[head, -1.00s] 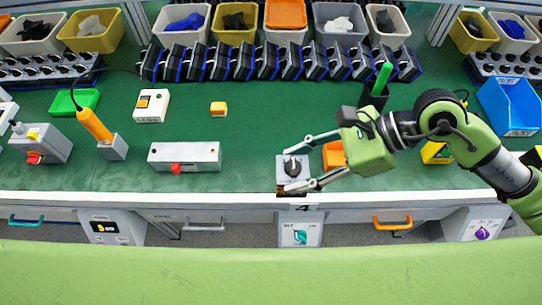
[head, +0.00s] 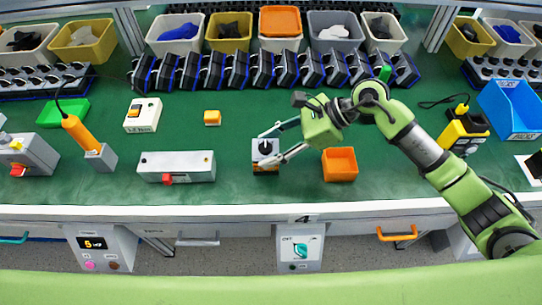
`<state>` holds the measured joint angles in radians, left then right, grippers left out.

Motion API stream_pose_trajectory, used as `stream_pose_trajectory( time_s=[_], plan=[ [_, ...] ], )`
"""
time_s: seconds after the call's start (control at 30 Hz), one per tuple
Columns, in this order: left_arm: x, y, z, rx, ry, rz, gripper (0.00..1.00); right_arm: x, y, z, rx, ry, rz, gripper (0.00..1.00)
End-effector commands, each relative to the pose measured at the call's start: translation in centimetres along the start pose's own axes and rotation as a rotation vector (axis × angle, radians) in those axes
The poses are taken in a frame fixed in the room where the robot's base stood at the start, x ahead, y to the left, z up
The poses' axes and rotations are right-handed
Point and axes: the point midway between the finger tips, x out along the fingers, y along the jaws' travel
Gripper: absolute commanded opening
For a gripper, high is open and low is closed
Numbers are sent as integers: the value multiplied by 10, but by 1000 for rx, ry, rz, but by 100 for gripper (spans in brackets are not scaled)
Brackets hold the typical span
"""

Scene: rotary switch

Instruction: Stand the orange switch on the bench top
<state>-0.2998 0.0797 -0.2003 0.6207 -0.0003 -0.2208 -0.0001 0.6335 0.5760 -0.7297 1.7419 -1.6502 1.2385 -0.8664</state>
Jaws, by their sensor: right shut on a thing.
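The switch (head: 265,153) has a grey top with a black round knob and an orange strip low on its front side. It is near the middle of the green bench top (head: 235,192), knob up and looking upright. My right gripper (head: 270,147) reaches in from the right, with one finger on the far side of the switch and one on its right near side, shut on it. I cannot tell whether its base touches the bench. My left gripper is not in view.
An orange open box (head: 340,164) stands just right of the switch. A grey box with a red button (head: 177,167) is to the left, a small yellow block (head: 212,117) behind. Several black switches (head: 275,70) line the back. Bench is clear in front.

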Motion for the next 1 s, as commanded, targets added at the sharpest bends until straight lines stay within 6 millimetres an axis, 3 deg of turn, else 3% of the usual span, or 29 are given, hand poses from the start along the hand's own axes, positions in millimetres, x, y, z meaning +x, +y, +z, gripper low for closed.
stream_pose_trajectory(
  time_s=[0.13, 0.57, 0.6, 0.63, 1.0],
  plan=[
    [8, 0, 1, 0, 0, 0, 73, 16, 2, -20, 4, 0, 2, 22],
    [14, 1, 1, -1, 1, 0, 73, 19, 1, -24, 2, 1, 1, 22],
    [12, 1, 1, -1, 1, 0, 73, 18, 2, -23, 2, 2, 1, 54],
    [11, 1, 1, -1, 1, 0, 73, 18, 2, -23, 3, 2, 1, 61],
    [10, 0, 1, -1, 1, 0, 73, 17, 2, -22, 3, 2, 2, 61]
  ],
)
